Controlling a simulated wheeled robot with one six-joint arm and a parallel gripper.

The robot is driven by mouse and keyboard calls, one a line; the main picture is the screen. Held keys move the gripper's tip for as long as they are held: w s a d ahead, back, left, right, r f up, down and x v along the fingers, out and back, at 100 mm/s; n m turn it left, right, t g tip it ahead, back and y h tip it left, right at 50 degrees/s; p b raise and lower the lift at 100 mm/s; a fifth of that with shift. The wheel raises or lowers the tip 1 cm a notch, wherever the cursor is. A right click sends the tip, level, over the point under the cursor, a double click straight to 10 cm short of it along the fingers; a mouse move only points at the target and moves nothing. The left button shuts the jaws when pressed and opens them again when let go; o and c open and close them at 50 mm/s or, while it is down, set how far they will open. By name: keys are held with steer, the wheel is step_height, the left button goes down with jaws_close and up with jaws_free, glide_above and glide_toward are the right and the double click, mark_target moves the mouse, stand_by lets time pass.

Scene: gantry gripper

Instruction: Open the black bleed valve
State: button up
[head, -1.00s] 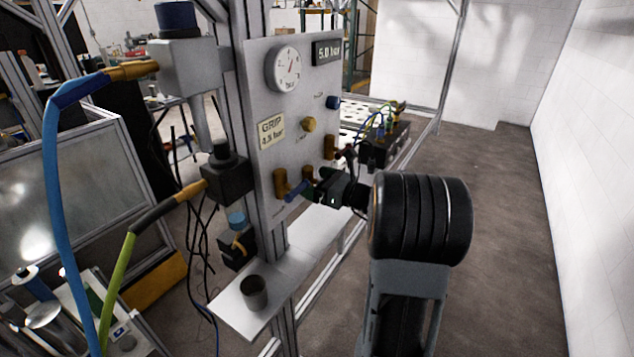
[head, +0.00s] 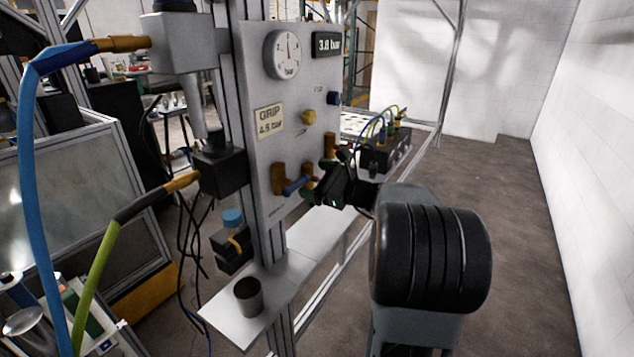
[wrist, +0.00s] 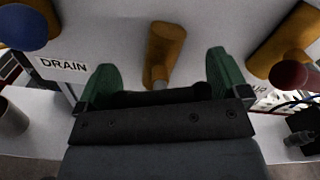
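In the wrist view the brass body of the middle valve (wrist: 165,48) comes out of the grey panel. A black bar that looks like its handle (wrist: 160,98) lies crosswise below it, partly hidden by my gripper's dark body. My gripper (wrist: 165,78) has its two green fingers wide apart, one near each end of this bar; I cannot tell whether they touch it. In the head view my gripper (head: 322,184) is at the lower right of the panel (head: 262,150), covering the black handle. The panel display (head: 326,44) reads 3.8 bar.
A blue-handled valve (wrist: 24,27) by the DRAIN label (wrist: 62,64) is left of my gripper, and a red-handled valve (wrist: 288,74) is right. A white shelf (head: 225,318) with a dark cup (head: 249,297) lies below. Open floor is at the right.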

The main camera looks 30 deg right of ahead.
steer(key=shift+o, duration=0.6)
steer(key=v, duration=1.3)
steer(key=shift+s+d+b, duration=0.2)
steer(key=shift+s+b, duration=0.1)
steer(key=shift+s, duration=0.05)
